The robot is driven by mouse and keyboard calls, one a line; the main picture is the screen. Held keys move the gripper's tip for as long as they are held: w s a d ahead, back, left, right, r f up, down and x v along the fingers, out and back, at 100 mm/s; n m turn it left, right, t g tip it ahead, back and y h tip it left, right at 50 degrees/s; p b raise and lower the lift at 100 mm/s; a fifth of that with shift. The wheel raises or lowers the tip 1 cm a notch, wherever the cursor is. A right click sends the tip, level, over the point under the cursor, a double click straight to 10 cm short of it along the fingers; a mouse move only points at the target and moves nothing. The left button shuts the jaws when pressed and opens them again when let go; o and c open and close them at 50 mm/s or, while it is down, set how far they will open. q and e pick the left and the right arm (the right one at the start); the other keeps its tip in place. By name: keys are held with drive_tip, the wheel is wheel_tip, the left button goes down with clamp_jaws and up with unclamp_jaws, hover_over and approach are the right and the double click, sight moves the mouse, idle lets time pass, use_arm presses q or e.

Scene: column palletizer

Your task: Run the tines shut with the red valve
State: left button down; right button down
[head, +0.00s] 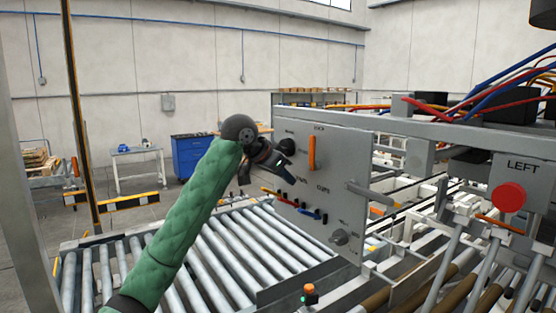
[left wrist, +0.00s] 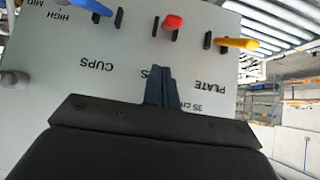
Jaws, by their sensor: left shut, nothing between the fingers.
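The red valve handle (left wrist: 173,22) shows in the left wrist view on the grey control panel (head: 340,205). It sits between a blue handle (left wrist: 92,7) and a yellow handle (left wrist: 237,43). The panel's labels appear upside down there, and my fingers cover part of the lettering below the red handle. My left gripper (left wrist: 160,72) is shut and empty, with its fingertips below the red handle in that view and apart from it. In the head view my left gripper (head: 289,180) is in front of the panel's left part. I cannot make out the tines for certain. My right gripper is not in view.
An orange lever (head: 311,152) stands upright higher on the panel. A roller conveyor (head: 215,245) runs below. A red button (head: 508,197) under the word LEFT is at the right. A blue cabinet (head: 190,153) stands far behind.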

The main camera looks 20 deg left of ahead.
sight(289, 202)
use_arm(q)
drive_tip(key=shift+s+a+f, duration=0.2)
drive_tip(key=shift+a+f, duration=0.05)
drive_tip(key=shift+f, duration=0.05)
drive_tip(key=shift+s+a+f+p, duration=0.4)
drive_tip(key=shift+s+f+p, duration=0.1)
drive_tip(key=shift+f+p, duration=0.3)
drive_tip(key=shift+s+f, duration=0.1)
drive_tip(key=shift+f, duration=0.35)
